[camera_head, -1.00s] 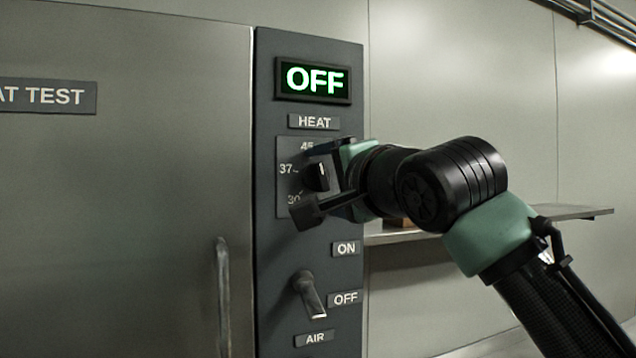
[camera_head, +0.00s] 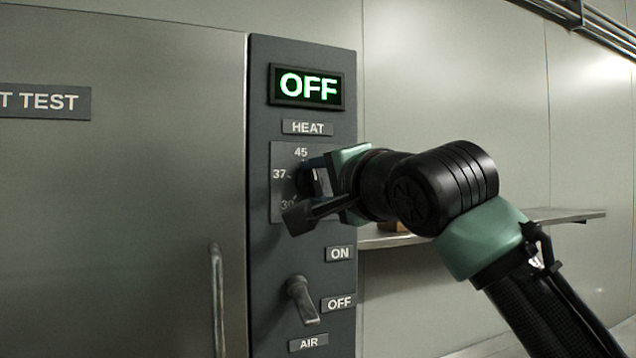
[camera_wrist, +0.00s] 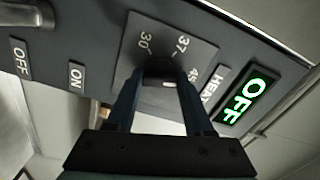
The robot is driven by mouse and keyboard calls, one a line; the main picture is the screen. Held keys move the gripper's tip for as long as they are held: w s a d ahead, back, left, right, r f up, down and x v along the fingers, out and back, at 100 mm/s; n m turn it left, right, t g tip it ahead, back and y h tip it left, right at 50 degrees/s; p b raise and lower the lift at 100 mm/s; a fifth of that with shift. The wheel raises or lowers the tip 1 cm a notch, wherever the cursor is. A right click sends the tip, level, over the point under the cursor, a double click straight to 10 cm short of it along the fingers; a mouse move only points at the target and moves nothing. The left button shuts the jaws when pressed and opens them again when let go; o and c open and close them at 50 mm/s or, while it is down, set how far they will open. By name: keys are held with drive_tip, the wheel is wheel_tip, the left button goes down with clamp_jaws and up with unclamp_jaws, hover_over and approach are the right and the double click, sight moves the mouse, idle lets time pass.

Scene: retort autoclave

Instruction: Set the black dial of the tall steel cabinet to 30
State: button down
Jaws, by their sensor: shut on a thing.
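The black dial (camera_head: 307,181) sits on a grey scale plate (camera_head: 284,153) marked 30, 37 and 45, under the HEAT label on the dark panel (camera_head: 262,120) of the tall steel cabinet (camera_head: 150,180). My gripper (camera_head: 308,190) is at the dial, one finger above and one below. In the wrist view the dial (camera_wrist: 160,70) is between the two fingers (camera_wrist: 160,80), and they are shut on it. The fingers hide much of the dial, and I cannot tell which number it points to. The green display (camera_head: 308,86) above reads OFF.
Below the dial, an AIR lever (camera_head: 301,300) tilts down toward OFF, with an ON label (camera_head: 340,254) above it. A vertical door handle (camera_head: 217,300) stands left of the panel. A wall shelf (camera_head: 565,215) runs behind my arm.

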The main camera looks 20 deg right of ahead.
drive_tip(key=shift+a, duration=0.1)
drive_tip(key=shift+w+f+n, duration=0.1)
drive_tip(key=shift+n, duration=1)
drive_tip(key=n, duration=0.3)
drive_tip(key=shift+n, duration=0.3)
drive_tip(key=n, duration=1.2)
drive_tip(key=shift+n, duration=0.3)
drive_tip(key=n, duration=0.5)
drive_tip(key=shift+n, duration=0.3)
drive_tip(key=shift+c, duration=1.4)
unclamp_jaws()
